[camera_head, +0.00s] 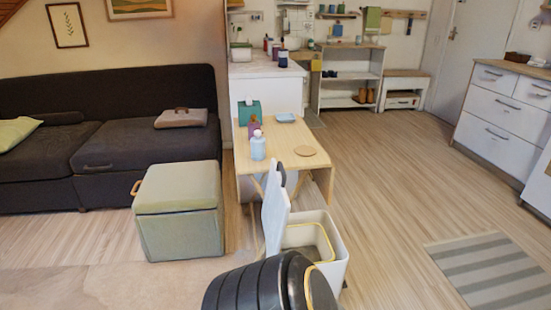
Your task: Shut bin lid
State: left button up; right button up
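The bin (336,265) is a pale, boxy container standing on the floor in the lower middle of the head view, beside the small wooden table. Its lid (273,217) is raised, a white panel standing nearly upright along the bin's left side. The top is open, and a yellow rim shows inside. A black ribbed shape at the bottom edge hides the lower front of the bin. Neither of my grippers can be made out in this view.
A small wooden table (289,168) holding a bottle (258,146) stands just behind the bin. A green-grey storage ottoman (180,212) is to the left, before a dark sofa (75,145). Floor to the right is clear up to a striped rug (490,270).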

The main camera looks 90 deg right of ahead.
aim_at(277, 205)
jog(key=z, duration=2.65)
